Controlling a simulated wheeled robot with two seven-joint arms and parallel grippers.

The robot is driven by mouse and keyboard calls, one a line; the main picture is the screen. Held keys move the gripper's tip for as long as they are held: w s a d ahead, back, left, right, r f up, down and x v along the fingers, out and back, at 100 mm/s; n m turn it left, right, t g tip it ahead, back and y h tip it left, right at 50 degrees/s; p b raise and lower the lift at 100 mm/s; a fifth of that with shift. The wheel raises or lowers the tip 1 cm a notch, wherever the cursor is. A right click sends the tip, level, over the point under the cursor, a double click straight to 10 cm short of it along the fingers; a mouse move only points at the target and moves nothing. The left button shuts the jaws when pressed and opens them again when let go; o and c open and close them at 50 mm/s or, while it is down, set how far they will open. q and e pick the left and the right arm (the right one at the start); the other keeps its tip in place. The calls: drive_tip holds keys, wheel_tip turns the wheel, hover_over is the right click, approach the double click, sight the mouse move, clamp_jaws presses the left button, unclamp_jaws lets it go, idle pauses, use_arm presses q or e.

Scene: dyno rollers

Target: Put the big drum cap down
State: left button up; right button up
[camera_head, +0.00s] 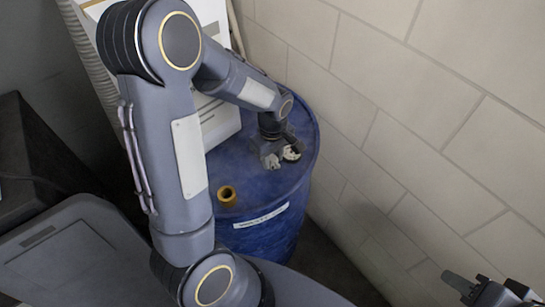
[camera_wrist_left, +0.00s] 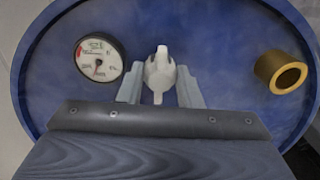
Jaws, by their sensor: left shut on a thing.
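A pale grey-white piece (camera_wrist_left: 160,75), which looks like the big drum cap, is between the fingers of my left gripper (camera_wrist_left: 160,92) in the left wrist view. My left gripper (camera_head: 274,158) is shut on it, over the far right part of the blue drum's lid (camera_head: 235,160). Whether the cap touches the lid I cannot tell. A brass-coloured open collar (camera_head: 227,195) stands on the lid nearer the front. It also shows at the right of the left wrist view (camera_wrist_left: 280,72). My right gripper (camera_head: 488,286) is open and empty at the lower right, away from the drum.
A round white dial gauge (camera_wrist_left: 98,58) is on the lid, left of my left gripper's fingers in the left wrist view. A block wall (camera_head: 400,110) stands close on the drum's right. White panels (camera_head: 215,120) and a ribbed hose (camera_head: 90,55) are behind.

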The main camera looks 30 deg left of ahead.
use_arm(q)
drive_tip(key=shift+f, duration=0.4)
drive_tip(key=shift+f, duration=0.15)
drive_tip(key=o, duration=1.1)
